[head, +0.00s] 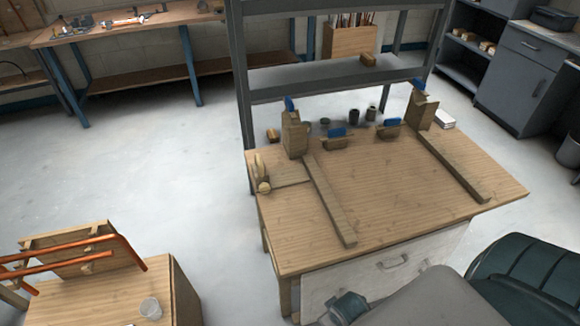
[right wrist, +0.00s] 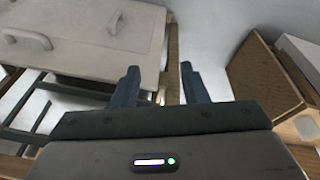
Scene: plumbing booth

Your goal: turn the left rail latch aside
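The left rail (head: 330,200) is a wooden bar lying on the workbench top. A wooden block (head: 295,136) stands at its far end, with a small blue piece (head: 290,104) on top that looks like the left latch. A matching right rail (head: 452,168) has its own block and blue piece (head: 419,84). My right gripper (right wrist: 160,69) shows in the right wrist view with its two fingers apart and nothing between them. It is well away from the latch. I cannot make out my left gripper.
The workbench (head: 400,195) has a pale front panel with a handle (head: 392,262). Two blue-topped pieces (head: 337,132) (head: 391,122) and dark cups (head: 354,115) stand at its back. A side table with copper pipes (head: 70,255) is at lower left. Open floor (head: 150,160) lies left.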

